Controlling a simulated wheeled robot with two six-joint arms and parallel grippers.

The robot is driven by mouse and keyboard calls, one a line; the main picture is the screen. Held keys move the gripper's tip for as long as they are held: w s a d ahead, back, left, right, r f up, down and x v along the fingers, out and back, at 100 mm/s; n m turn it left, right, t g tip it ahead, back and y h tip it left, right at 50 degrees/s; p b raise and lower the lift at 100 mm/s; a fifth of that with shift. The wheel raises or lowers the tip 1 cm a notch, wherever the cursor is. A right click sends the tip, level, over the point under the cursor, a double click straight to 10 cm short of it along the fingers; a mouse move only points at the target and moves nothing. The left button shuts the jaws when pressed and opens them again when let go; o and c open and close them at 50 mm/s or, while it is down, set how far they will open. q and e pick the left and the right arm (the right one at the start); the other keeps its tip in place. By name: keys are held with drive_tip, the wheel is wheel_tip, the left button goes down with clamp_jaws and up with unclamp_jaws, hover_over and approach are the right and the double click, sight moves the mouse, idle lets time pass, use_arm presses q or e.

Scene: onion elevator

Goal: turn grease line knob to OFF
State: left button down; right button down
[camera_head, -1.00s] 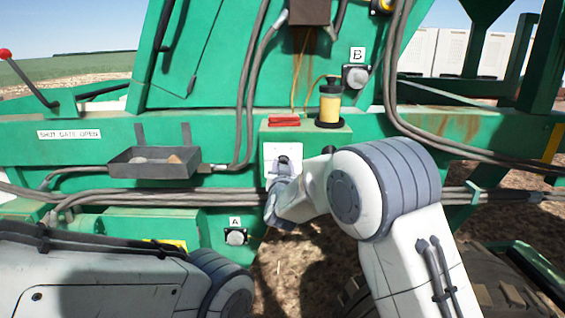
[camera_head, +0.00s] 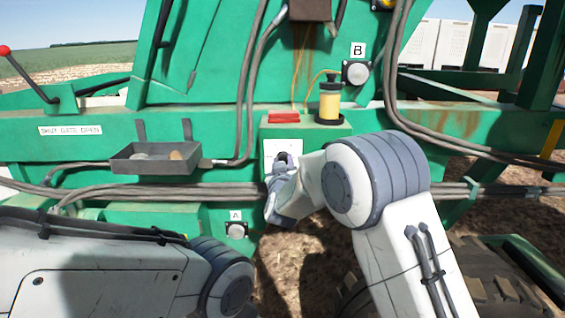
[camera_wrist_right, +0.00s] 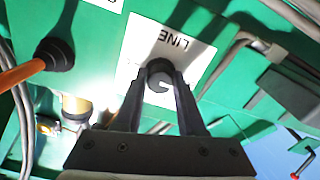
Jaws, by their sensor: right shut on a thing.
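The grease line knob (camera_wrist_right: 160,66) is a dark round knob on a white plate (camera_wrist_right: 196,62) fixed to the green machine. The word LINE shows upside down on the plate in the right wrist view; the OFF mark is not readable. In the head view the plate (camera_head: 270,147) sits below a red part, partly covered by my right wrist. My right gripper (camera_wrist_right: 160,78) is shut on the knob, with one finger at each side of it. My left arm shows at the lower left of the head view, but its gripper is not in view.
A yellow-and-black canister (camera_head: 330,102) and a red block (camera_head: 284,117) sit on the ledge above the plate. A grey tray (camera_head: 150,166) holding small lumps is to the left. Hoses (camera_head: 130,190) run along the machine. Buttons A (camera_head: 236,230) and B (camera_head: 356,72) are nearby.

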drive_tip(key=shift+f, duration=0.1)
drive_tip(key=c, duration=0.5)
unclamp_jaws()
drive_tip(key=s+b, duration=0.2)
drive_tip(key=s, duration=0.8)
drive_tip(key=shift+s, duration=0.25)
